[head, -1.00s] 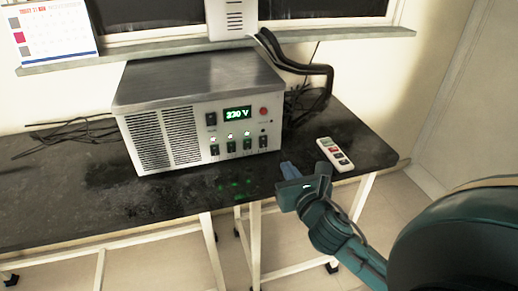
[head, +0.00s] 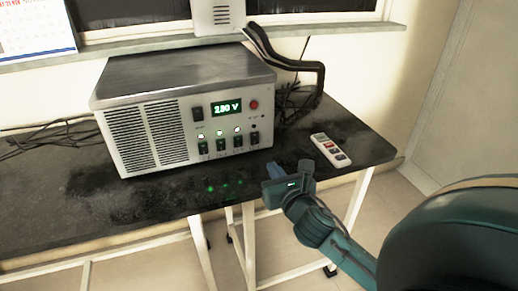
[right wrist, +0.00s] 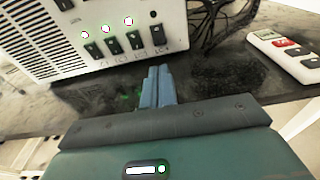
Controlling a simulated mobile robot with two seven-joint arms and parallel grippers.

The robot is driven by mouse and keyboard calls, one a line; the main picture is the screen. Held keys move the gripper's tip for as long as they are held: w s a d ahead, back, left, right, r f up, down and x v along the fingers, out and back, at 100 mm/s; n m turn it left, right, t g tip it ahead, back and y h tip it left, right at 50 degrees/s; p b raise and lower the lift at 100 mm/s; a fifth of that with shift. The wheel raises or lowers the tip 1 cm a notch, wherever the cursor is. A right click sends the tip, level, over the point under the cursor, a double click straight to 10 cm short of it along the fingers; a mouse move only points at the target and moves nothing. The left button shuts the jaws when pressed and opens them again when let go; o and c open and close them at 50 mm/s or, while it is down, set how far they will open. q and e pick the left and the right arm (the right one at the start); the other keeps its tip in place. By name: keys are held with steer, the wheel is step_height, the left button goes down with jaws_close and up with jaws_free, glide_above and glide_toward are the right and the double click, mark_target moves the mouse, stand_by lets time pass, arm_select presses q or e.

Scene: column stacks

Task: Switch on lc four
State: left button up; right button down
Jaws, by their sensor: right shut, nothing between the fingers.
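A grey metal power unit (head: 180,90) stands on the black table, with a row of dark rocker switches low on its front. The rightmost switch, LC4 (head: 254,138), also shows in the right wrist view (right wrist: 157,36). The lamp above it looks dark, while the lamps above the other three switches are lit. My right gripper (head: 273,170) is shut and empty, in front of and below the panel's right end. In the right wrist view its fingertips (right wrist: 159,70) point toward the panel, just below LC4, apart from it. My left gripper is not in view.
Dark cables (head: 295,105) lie behind the unit's right side. A window sill (head: 330,38) runs above.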

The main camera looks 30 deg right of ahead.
mark_target(256, 144)
arm_select(q)
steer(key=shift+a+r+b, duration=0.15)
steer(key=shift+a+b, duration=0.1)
steer(key=shift+b, duration=0.25)
arm_select(e)
steer(key=x, duration=1.1)
steer(key=shift+w+d, duration=0.1)
steer(key=shift+w, duration=0.2)
steer(key=shift+f, duration=0.15)
steer(key=shift+w+f+b, duration=0.1)
steer(key=shift+f+b, duration=0.05)
steer(key=shift+b, duration=0.35)
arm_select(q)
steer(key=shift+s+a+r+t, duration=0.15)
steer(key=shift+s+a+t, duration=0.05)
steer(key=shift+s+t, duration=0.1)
arm_select(e)
steer(key=shift+r, duration=0.2)
steer(key=shift+f, duration=0.1)
